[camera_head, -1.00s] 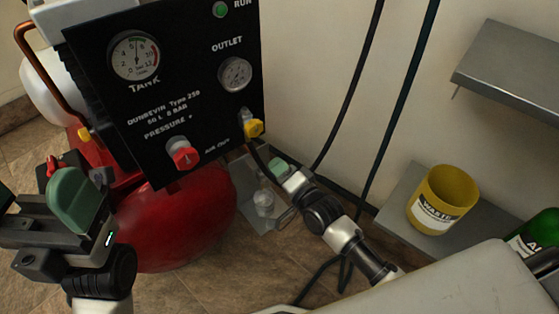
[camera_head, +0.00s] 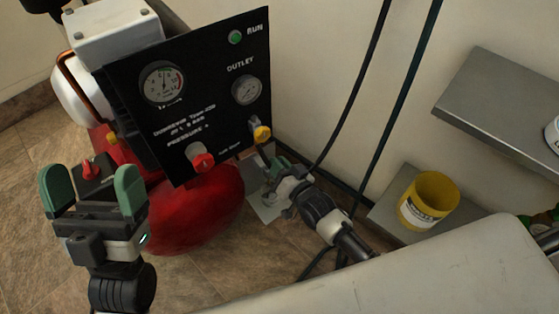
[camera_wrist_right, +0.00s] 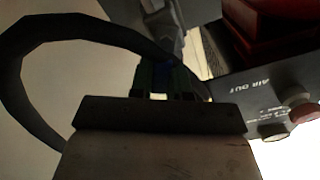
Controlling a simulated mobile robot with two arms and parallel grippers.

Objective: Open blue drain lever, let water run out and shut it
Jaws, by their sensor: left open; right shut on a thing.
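The compressor's black panel (camera_head: 205,100) stands at the left, above its red tank (camera_head: 200,208). My right gripper (camera_head: 278,168) is low beside the tank, under the panel's right corner. In the right wrist view its green pads (camera_wrist_right: 168,80) are shut on a small dark blue piece (camera_wrist_right: 165,66), which looks like the drain lever. The head view hides the lever behind the gripper, and its angle cannot be told. No running water is visible. My left gripper (camera_head: 93,188) is open and empty, in front of the tank's left side.
A red knob (camera_head: 202,160) and a yellow valve handle (camera_head: 261,133) stick out of the panel near my right gripper. A grey plate (camera_head: 264,210) lies on the floor below it. A yellow waste bucket (camera_head: 428,200) stands at right. Dark hoses hang along the wall.

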